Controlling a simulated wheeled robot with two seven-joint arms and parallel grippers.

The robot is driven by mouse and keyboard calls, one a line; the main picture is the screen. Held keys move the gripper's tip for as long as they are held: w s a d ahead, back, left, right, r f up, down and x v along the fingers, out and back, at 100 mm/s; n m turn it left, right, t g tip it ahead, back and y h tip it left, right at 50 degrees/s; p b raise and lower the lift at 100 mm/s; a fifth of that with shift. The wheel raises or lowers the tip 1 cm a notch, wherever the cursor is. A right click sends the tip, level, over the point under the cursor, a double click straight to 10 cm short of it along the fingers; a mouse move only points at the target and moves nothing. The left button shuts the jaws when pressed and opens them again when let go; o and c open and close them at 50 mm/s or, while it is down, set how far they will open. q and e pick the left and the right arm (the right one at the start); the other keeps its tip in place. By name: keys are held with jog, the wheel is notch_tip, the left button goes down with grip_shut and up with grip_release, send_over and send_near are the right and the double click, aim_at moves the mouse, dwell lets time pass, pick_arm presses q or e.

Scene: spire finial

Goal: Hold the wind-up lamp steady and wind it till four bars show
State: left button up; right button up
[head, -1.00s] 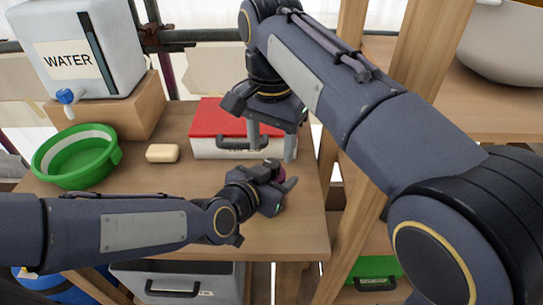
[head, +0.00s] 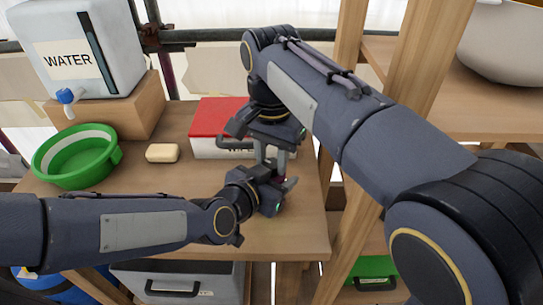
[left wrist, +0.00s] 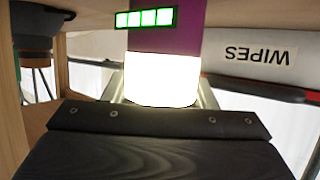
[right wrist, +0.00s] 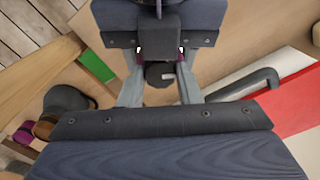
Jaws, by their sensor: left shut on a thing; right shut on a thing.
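The wind-up lamp shows in the left wrist view as a purple body with a glowing white lower part (left wrist: 162,78). Its indicator strip (left wrist: 147,18) has several bars, all lit green. My left gripper (head: 281,190) is shut around the lamp, with a pale finger on each side. My right gripper (head: 271,165) points down just above the left one. In the right wrist view its fingers are shut on a dark part, seemingly the lamp's winding knob (right wrist: 158,74), with bits of purple beside it. In the head view my grippers hide most of the lamp.
A red-lidded case (head: 207,125) marked WIPES stands just behind my grippers. A soap bar (head: 162,152), green basin (head: 75,160) and water tank (head: 78,55) on a wooden block are to the left. Wooden posts (head: 350,190) stand right. The front of the table (head: 150,200) is clear.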

jog(key=shift+m, duration=0.3)
jog(key=shift+m, duration=2.7)
jog(key=o, duration=1)
